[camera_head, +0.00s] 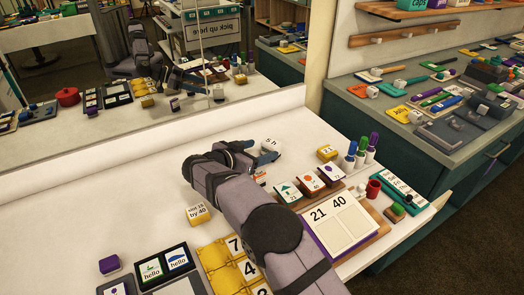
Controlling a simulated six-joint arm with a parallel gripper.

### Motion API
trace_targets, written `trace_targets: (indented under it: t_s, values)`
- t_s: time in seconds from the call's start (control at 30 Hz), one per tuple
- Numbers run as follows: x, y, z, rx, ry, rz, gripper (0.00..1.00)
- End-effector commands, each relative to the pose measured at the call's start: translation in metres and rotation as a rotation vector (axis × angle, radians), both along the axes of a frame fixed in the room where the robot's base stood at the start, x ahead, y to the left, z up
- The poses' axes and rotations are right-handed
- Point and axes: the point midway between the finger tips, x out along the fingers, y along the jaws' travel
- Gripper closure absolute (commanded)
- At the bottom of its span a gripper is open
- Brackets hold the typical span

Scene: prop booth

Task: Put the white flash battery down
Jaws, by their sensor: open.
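My gripper (267,158) is at the far side of the white table, at the end of my grey arm, with its jaws open. A small white block marked with dark figures (271,144) sits right by the fingertips; it may be the white flash battery, but I cannot tell for sure. Whether the fingers touch it is too small to see. My arm hides part of the table below and behind it.
A yellow block (198,214) stands left of my arm. The table's left (70,210) is mostly clear. A mirror (150,60) backs it.

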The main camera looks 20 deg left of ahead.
Motion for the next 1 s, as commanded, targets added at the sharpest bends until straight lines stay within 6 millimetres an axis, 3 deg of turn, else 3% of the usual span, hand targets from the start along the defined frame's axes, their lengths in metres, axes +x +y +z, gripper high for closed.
trace_targets:
  t_s: [0.57, 1.0]
  values:
    - [0.000, -0.003, 0.006, -0.002, 0.001, 0.000, 0.36]
    - [0.018, -0.010, -0.002, -0.001, 0.000, 0.000, 0.36]
